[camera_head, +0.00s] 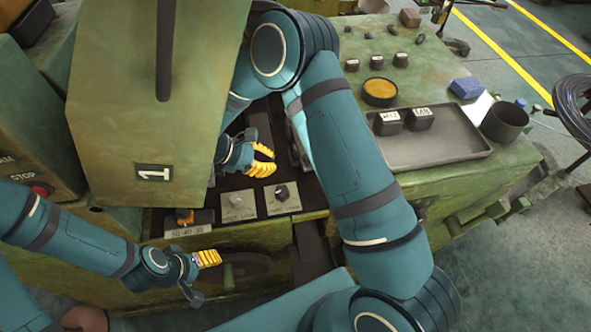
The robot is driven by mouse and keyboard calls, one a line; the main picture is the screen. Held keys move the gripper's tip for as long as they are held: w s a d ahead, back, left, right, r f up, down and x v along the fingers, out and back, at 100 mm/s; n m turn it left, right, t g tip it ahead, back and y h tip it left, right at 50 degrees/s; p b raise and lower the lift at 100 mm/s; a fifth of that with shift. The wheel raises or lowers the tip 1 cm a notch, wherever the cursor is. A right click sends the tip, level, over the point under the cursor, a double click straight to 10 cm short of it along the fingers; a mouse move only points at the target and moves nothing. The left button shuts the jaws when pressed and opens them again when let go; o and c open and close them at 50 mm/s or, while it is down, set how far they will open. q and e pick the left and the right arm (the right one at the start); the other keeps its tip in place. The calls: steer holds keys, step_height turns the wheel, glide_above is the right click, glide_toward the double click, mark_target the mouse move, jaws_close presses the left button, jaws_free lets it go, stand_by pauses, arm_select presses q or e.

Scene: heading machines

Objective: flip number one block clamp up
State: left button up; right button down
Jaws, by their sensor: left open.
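I cannot make out the number one block clamp; the recess is partly hidden by my right arm and gripper. My left gripper (204,276) is open and empty, low in front of the machine's front edge, below the knobs.
Two labelled knobs, a grey one (236,199) and a black one (282,192), sit below the recess. A grey tray (440,145) with two marked dark blocks and a dark cup (504,121) stand on the right worktop.

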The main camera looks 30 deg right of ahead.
mark_target(297, 179)
arm_select(q)
steer(key=shift+w+f+b, duration=0.15)
steer(key=shift+f+b, duration=0.55)
arm_select(e)
steer(key=x, duration=1)
arm_select(q)
steer(key=shift+r, duration=0.1)
arm_select(e)
steer(key=shift+s+r, duration=0.1)
steer(key=shift+r, duration=0.1)
